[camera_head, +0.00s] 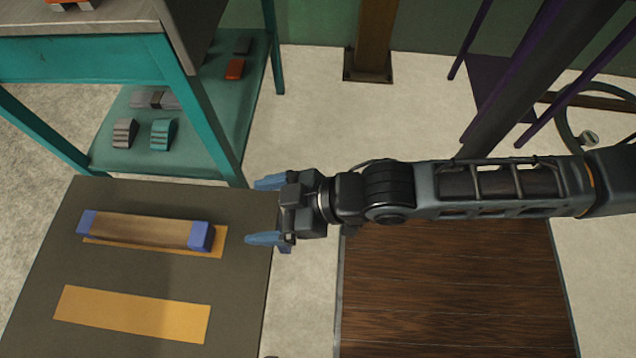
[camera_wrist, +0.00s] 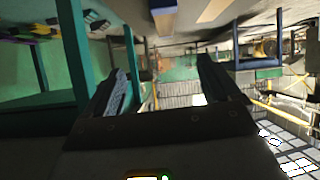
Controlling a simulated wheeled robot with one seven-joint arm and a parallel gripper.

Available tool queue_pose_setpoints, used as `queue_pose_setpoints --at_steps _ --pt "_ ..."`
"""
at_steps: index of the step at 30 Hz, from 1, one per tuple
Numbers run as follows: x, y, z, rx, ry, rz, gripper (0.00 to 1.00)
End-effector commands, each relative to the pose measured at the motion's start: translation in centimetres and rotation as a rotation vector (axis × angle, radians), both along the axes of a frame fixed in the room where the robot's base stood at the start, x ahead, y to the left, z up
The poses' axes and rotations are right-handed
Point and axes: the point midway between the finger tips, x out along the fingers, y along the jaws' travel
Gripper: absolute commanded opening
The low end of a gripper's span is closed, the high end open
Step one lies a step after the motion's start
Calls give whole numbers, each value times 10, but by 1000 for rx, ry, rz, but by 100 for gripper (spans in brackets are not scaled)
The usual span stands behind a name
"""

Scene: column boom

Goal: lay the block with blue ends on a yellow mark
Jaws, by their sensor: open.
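The block with blue ends (camera_head: 146,229) is a brown wooden bar with a blue cap at each end. In the head view it lies on the upper yellow mark (camera_head: 215,243), covering most of it, slightly askew. A second yellow mark (camera_head: 132,313) lies bare below it on the dark grey board. My gripper (camera_head: 265,211) is open and empty, right of the block and apart from it, over the board's right edge. The wrist view shows the two spread fingers (camera_wrist: 170,85) with nothing between them. Part of the block (camera_wrist: 163,17) shows at the top of the wrist view.
A teal table (camera_head: 180,90) stands behind the board, with several small blocks on its lower shelf (camera_head: 185,140). A dark wooden platform (camera_head: 450,290) lies under my arm. A purple frame (camera_head: 490,90) stands at the back right.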

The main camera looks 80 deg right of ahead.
Motion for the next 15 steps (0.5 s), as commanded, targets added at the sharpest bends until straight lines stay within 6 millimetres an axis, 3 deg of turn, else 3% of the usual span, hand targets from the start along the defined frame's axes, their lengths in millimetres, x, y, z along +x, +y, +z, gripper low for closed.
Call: queue_pose_setpoints --at_steps 1,6,10,15 --pt "-21 1 12 4 -21 -2 90" --pt "-69 8 63 21 -125 -8 90" --pt "-91 13 96 32 -187 -17 90" --pt "-103 15 119 38 -230 -25 90"
